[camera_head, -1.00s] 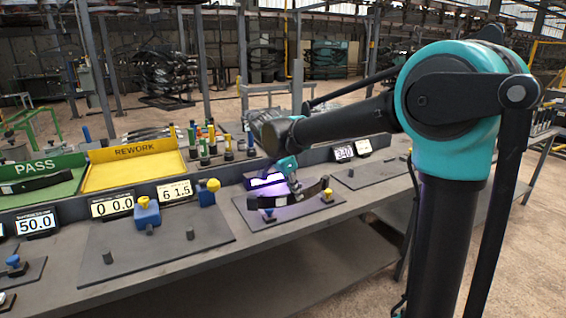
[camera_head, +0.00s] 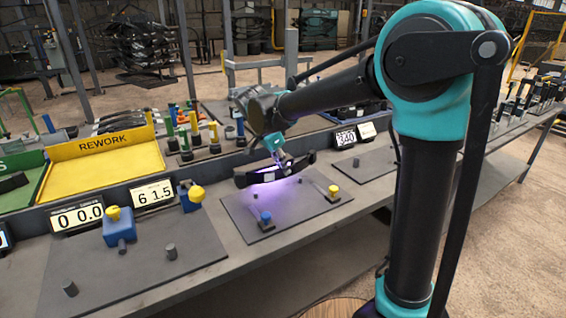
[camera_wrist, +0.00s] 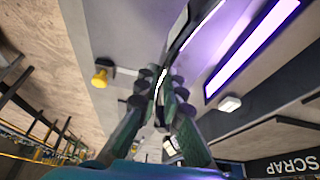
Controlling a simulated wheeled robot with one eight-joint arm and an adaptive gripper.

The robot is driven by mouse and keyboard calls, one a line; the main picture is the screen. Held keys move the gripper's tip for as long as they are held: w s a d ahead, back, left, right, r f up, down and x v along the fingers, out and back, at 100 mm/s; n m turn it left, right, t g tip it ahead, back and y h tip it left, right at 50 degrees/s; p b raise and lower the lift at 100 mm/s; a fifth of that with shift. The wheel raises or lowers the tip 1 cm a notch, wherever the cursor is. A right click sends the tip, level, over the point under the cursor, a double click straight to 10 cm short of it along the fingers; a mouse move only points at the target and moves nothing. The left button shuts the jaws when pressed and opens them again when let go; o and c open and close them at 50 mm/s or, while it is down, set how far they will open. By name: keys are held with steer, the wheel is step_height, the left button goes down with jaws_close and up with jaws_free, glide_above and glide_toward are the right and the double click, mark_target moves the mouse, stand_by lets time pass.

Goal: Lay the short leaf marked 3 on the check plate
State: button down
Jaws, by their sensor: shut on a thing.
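My gripper (camera_head: 284,163) is shut on a dark curved leaf (camera_head: 246,178) and holds it near its middle, above a grey plate (camera_head: 238,209) lit purple. Pale marks show on the leaf, but I cannot read a 3. In the wrist view the leaf (camera_wrist: 184,32) runs up between the fingers of my gripper (camera_wrist: 161,88). The lit plate has a blue knob (camera_head: 264,217) and a yellow knob (camera_head: 333,192). A wider grey plate (camera_head: 143,262) at left carries a blue block (camera_head: 119,227) and pegs. I cannot tell which plate is the check plate.
A yellow REWORK tray (camera_head: 98,180) stands behind at left, beside a green tray (camera_head: 22,190). Displays (camera_head: 152,194) line the bench's back edge. Several coloured-top posts (camera_head: 196,135) stand behind. Another plate (camera_head: 366,167) lies at right. A SCRAP sign (camera_wrist: 288,167) shows in the wrist view.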

mark_target(281, 179)
steer(key=shift+f, duration=3.3)
steer(key=shift+w+a, duration=0.35)
steer(key=shift+w, duration=0.1)
steer(key=shift+f, duration=0.2)
steer(key=c, duration=1.6)
jaws_free()
steer(key=shift+o, duration=0.5)
steer(key=o, duration=0.4)
